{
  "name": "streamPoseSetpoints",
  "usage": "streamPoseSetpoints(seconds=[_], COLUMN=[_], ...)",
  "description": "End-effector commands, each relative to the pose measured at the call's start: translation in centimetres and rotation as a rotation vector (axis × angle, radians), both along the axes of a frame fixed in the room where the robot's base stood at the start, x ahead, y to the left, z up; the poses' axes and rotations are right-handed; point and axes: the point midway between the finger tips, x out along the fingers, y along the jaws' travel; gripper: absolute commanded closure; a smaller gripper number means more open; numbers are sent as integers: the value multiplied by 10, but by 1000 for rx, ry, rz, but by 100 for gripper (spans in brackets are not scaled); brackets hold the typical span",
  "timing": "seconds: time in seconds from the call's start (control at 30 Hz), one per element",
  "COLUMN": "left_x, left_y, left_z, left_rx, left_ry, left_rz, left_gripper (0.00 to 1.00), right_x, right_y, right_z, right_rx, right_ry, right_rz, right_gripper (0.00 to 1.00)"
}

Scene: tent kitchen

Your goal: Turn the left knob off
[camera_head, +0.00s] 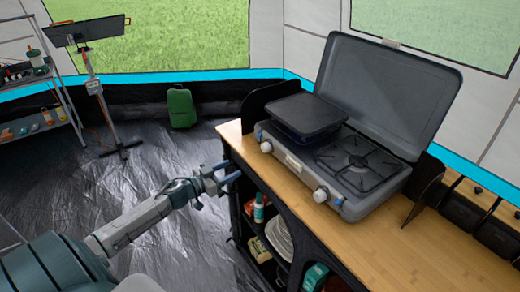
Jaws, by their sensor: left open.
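A grey two-burner camping stove (345,178) stands on the wooden counter with its lid raised. Its left knob (266,147) is on the front panel near the left end, and the right knob (320,194) is near the right end. I cannot tell the exact turn of either knob. A dark flat pan (303,116) covers the left burner; the right burner (355,152) is bare. My left gripper (231,173) is open and empty, in front of the counter's left end, to the left of and below the left knob, apart from it. My right gripper is out of view.
The wooden counter (383,243) is bare in front of the stove. Open shelves below hold a bottle (259,208) and plates (279,239). Dark side panels flank the stove. A green case (181,108) stands on the floor by the wall.

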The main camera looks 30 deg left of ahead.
Motion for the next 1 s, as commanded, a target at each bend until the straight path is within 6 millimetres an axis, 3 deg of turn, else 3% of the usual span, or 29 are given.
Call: streamPoseSetpoints(seconds=[0.03, 0.07, 0.2, 0.47, 0.6, 1.0], left_x=[2, 2, 6, 27, 48, 97], left_y=[-8, -12, -20, -29, -37, -58], left_z=[21, 29, 45, 47, 48, 44], left_rx=[-2, -6, -15, -18, -19, -17], left_ry=[-19, -26, -40, -41, -42, -39], left_rz=[-42, -60, -97, -94, -93, -93], left_gripper=[48, 48, 48, 48, 48, 48], right_x=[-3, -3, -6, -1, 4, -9], right_y=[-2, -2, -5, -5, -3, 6], right_z=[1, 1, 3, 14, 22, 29], right_rx=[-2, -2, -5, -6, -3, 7], right_ry=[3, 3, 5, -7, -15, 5], right_rz=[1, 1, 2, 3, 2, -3], right_gripper=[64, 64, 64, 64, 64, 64])
